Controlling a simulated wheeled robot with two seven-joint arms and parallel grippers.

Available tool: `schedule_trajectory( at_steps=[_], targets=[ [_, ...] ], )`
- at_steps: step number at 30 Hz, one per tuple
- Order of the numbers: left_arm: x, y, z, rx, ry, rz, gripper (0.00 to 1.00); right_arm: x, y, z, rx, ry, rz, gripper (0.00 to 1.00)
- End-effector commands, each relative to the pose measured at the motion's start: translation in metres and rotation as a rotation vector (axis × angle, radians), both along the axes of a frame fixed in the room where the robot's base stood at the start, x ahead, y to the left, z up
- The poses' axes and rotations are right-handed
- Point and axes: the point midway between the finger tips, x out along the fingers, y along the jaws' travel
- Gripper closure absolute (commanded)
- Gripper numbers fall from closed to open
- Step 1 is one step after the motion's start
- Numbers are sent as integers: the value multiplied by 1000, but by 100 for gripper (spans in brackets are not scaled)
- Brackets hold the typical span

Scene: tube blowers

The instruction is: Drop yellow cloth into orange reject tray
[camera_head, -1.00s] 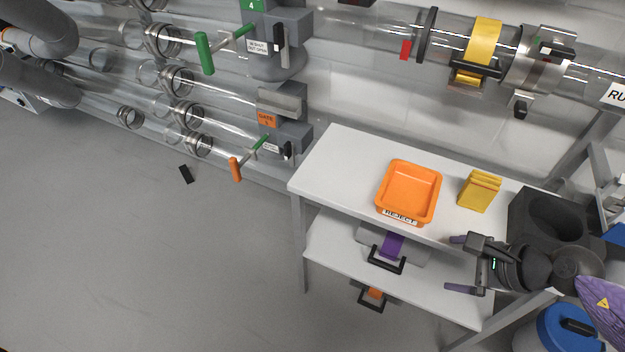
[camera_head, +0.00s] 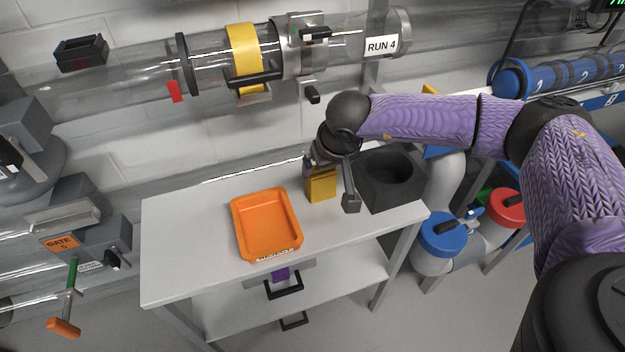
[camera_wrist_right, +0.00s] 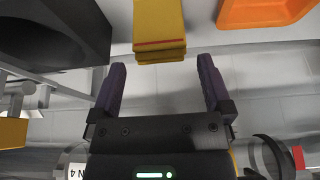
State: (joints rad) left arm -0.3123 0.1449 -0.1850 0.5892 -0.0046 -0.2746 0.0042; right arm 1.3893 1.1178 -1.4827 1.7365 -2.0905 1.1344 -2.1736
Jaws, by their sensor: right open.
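The yellow cloth (camera_head: 322,187) is a small folded stack on the white table, just right of the orange reject tray (camera_head: 266,222). In the right wrist view the cloth (camera_wrist_right: 158,24) is at the top centre, just beyond and between the fingertips, and the tray (camera_wrist_right: 264,10) is at the top right. My right gripper (camera_head: 330,182) is open and empty at the cloth, with its fingers apart; in the wrist view (camera_wrist_right: 161,66) a gap shows between the fingers. It partly hides the cloth in the head view. The tray looks empty. My left gripper is out of view.
A dark block with a round hollow (camera_head: 388,178) stands right of the cloth, close to the gripper. The white table (camera_head: 185,235) has free room left of the tray. Clear tubes with a yellow band (camera_head: 243,58) run above and behind.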

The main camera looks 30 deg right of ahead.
Motion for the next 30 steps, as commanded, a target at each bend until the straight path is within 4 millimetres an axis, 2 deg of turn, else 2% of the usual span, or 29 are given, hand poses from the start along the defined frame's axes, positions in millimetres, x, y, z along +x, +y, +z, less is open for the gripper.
schedule_trajectory(
  at_steps=[6, 9, 17, 26, 27, 30],
  targets=[
    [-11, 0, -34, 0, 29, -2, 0, 21, -6, -44, 2, 5, -3, 0],
    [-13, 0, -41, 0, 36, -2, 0, 27, -8, -56, 2, 5, -2, 0],
    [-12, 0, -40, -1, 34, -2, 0, 30, -8, -54, 4, -1, -2, 0],
    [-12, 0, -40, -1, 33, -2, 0, 29, -8, -54, 4, -1, -3, 61],
    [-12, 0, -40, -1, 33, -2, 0, 29, -8, -54, 4, -1, -3, 66],
    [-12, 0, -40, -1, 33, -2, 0, 29, -8, -54, 4, -1, -3, 66]
  ],
)
